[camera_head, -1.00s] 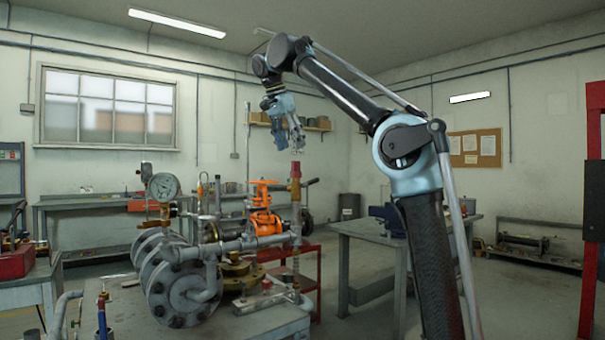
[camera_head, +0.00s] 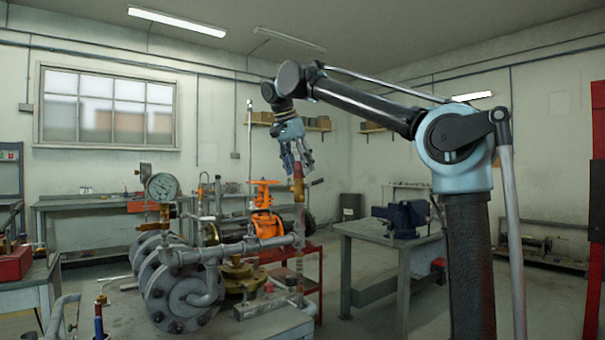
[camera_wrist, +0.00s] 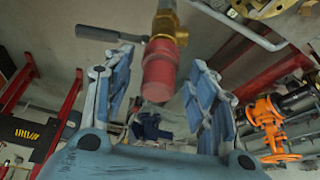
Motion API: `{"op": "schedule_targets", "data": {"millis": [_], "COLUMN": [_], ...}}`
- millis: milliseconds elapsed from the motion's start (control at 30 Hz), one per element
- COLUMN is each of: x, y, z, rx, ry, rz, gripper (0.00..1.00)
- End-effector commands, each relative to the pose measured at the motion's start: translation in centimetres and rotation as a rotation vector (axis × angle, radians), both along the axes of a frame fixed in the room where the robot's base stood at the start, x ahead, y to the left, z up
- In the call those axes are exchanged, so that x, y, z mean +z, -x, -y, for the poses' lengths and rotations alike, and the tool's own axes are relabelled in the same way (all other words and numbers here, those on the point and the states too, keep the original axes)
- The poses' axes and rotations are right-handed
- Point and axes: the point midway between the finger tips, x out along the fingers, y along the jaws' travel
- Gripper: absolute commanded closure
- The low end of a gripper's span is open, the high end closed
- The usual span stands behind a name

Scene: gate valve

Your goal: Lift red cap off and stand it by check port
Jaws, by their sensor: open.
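The red cap (camera_head: 297,171) sits on top of a brass fitting (camera_head: 299,189) on an upright pipe. In the wrist view the red cap (camera_wrist: 159,72) lies between my two spread fingers, with clear space on both sides. My gripper (camera_head: 298,163) is open, and its fingers reach down to about the cap's height in the head view. A brass valve body (camera_wrist: 171,29) with a dark lever shows beyond the cap in the wrist view. I cannot tell which part is the check port.
An orange gate valve (camera_head: 263,207) stands just left of the pipe. Grey flanges (camera_head: 185,292) and a pressure gauge (camera_head: 162,187) are further left. A bench with a blue vise (camera_head: 407,218) stands to the right. The floor between the benches is open.

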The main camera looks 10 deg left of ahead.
Motion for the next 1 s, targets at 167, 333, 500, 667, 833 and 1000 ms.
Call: {"op": "schedule_targets", "data": {"millis": [167, 333, 500, 667, 833, 1000], "x": [0.0, 0.0, 0.0, 0.0, 0.6, 2.7], "y": [-0.1, -0.1, -0.1, -0.1, -0.1, -0.1], "z": [0.2, 0.2, 0.2, 0.2, 0.2, 0.2], "rx": [-0.003, -0.003, -0.003, -0.003, -0.003, -0.003], "ry": [0.0, 0.0, 0.0, 0.0, 0.0, 0.0], "rz": [0.0, 0.0, 0.0, 0.0, 0.0, 0.0], "gripper": [0.48, 0.8, 0.93, 0.93, 0.93, 0.93]}}
